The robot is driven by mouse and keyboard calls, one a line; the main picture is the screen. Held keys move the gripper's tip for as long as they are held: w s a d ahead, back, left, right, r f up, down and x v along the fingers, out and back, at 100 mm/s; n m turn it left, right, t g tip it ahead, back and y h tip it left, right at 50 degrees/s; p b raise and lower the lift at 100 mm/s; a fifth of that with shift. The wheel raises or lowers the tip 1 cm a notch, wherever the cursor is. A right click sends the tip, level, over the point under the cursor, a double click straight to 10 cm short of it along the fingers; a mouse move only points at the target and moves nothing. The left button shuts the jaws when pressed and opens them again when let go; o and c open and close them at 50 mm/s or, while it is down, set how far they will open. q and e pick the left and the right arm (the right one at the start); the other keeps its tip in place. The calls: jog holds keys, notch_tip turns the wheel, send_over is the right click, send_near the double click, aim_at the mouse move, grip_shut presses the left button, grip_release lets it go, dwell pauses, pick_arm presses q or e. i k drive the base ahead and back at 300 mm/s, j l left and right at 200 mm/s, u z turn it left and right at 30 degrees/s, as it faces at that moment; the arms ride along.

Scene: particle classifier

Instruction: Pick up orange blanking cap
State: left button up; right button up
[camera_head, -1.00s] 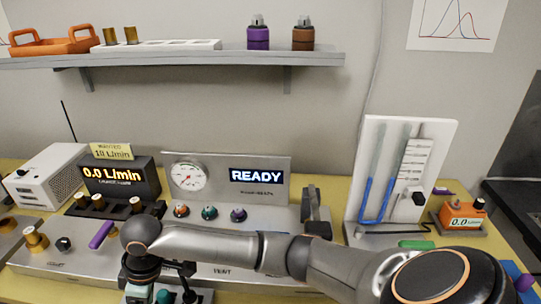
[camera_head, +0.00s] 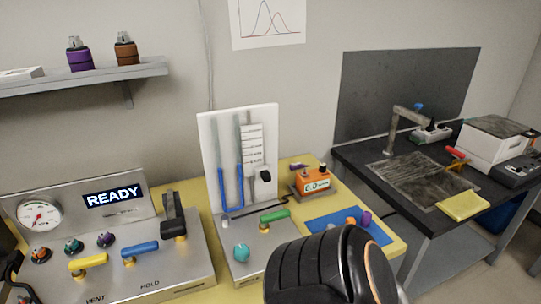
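A small orange piece (camera_head: 351,221), which looks like the orange blanking cap, is on the blue mat (camera_head: 322,218) at the right end of the yellow bench. Neither gripper's fingertips can be made out.
The READY panel (camera_head: 80,205) is further left. A dark sink counter (camera_head: 440,215) is to the right.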

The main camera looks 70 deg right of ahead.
aim_at(349, 221)
jog(key=i+j+z, duration=0.25)
jog(key=z, duration=0.25)
jog(key=j+z, duration=0.1)
jog(key=z, duration=2.65)
